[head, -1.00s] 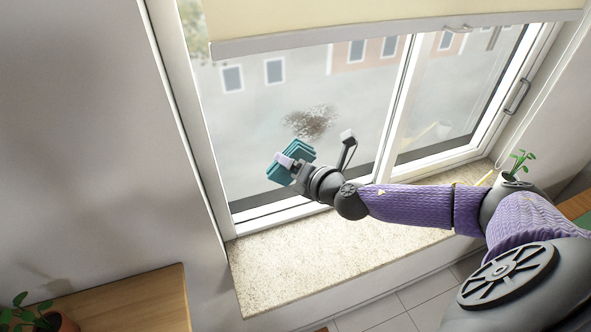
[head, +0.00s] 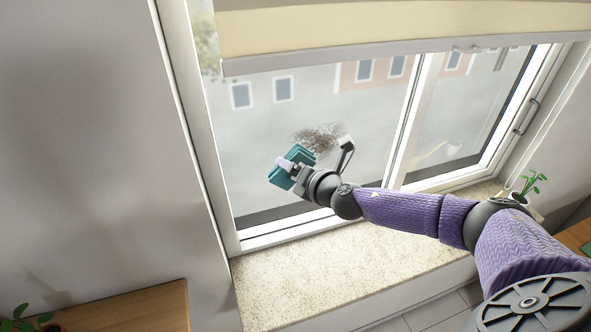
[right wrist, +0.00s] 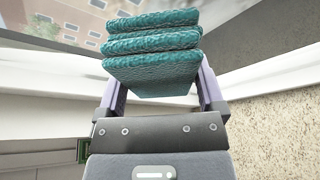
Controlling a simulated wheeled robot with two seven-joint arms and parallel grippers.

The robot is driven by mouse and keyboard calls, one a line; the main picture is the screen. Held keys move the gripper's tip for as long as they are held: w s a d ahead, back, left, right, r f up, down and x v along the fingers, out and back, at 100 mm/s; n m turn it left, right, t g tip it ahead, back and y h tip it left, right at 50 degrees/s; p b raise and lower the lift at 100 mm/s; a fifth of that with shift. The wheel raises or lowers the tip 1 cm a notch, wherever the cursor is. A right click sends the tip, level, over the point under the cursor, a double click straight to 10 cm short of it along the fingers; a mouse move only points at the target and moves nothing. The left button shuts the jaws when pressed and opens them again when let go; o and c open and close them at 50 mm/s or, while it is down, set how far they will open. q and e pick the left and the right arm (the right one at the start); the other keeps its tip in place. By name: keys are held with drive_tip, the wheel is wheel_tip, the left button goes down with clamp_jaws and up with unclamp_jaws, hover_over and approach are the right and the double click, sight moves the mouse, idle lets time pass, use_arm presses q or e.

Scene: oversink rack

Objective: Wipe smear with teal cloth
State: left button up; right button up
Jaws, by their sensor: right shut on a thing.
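The teal cloth (head: 290,166) is a folded stack in front of the lower left window pane, and it fills the right wrist view (right wrist: 152,55). My right gripper (head: 286,166) is shut on it, with a finger on each side of the cloth in the right wrist view (right wrist: 157,85). The smear (head: 318,137) is a brown speckled patch on the left pane, just above and right of the cloth in the head view. The wrist camera's mount overlaps its right side. I cannot tell whether the cloth touches the glass. My left gripper is not in view.
A pale blind (head: 400,25) hangs over the window's top. The speckled sill (head: 330,270) below is mostly clear. A green plant (head: 529,183) stands at the sill's right end. A wooden surface (head: 120,308) with another plant is at lower left.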

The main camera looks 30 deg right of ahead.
drive_tip(key=shift+w+d, duration=0.2)
drive_tip(key=shift+w, duration=0.6)
